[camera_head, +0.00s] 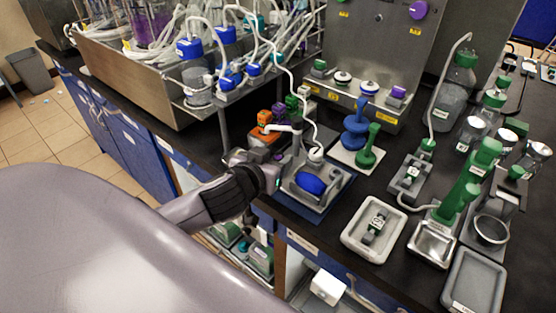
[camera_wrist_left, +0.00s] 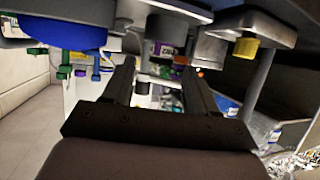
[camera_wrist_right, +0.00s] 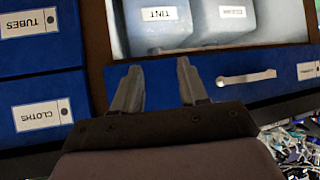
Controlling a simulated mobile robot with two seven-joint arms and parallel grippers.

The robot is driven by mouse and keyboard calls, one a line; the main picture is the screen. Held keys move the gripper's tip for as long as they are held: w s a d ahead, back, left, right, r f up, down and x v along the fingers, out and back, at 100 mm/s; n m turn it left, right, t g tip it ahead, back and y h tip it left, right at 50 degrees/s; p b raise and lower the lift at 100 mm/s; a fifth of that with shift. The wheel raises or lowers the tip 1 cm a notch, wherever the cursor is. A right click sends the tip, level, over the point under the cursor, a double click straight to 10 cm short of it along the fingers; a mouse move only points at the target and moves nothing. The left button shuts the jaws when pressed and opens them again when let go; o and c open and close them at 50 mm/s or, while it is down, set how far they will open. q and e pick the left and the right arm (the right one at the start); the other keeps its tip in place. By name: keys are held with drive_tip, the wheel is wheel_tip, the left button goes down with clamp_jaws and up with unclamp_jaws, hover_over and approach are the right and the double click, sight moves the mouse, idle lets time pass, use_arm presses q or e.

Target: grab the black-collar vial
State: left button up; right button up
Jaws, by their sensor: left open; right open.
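I cannot single out the black-collar vial for certain. In the head view a small white piece with a dark ring (camera_head: 343,77) sits on the panel's ledge, between a green-capped and a blue-capped piece; it is too small to identify. My left gripper (camera_head: 276,178) is at the left side of a grey tray device (camera_head: 318,198) that holds a blue oval piece (camera_head: 311,183). In the left wrist view my left gripper (camera_wrist_left: 156,72) is open, with nothing seen gripped. My right gripper (camera_wrist_right: 160,70) is open and empty, facing blue drawers (camera_wrist_right: 40,116); it is not visible in the head view.
Orange, purple and green blocks (camera_head: 264,130) stand just behind the left gripper. Blue and green stands (camera_head: 367,148) are to its right. White hoses loop above. A grey tray (camera_head: 375,245) and glass bottles (camera_head: 475,128) fill the right bench. A metal-walled rack (camera_head: 130,85) is at left.

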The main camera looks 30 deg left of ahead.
use_arm(q)
drive_tip(key=shift+w+f, duration=0.15)
drive_tip(key=shift+w, duration=0.2)
clamp_jaws()
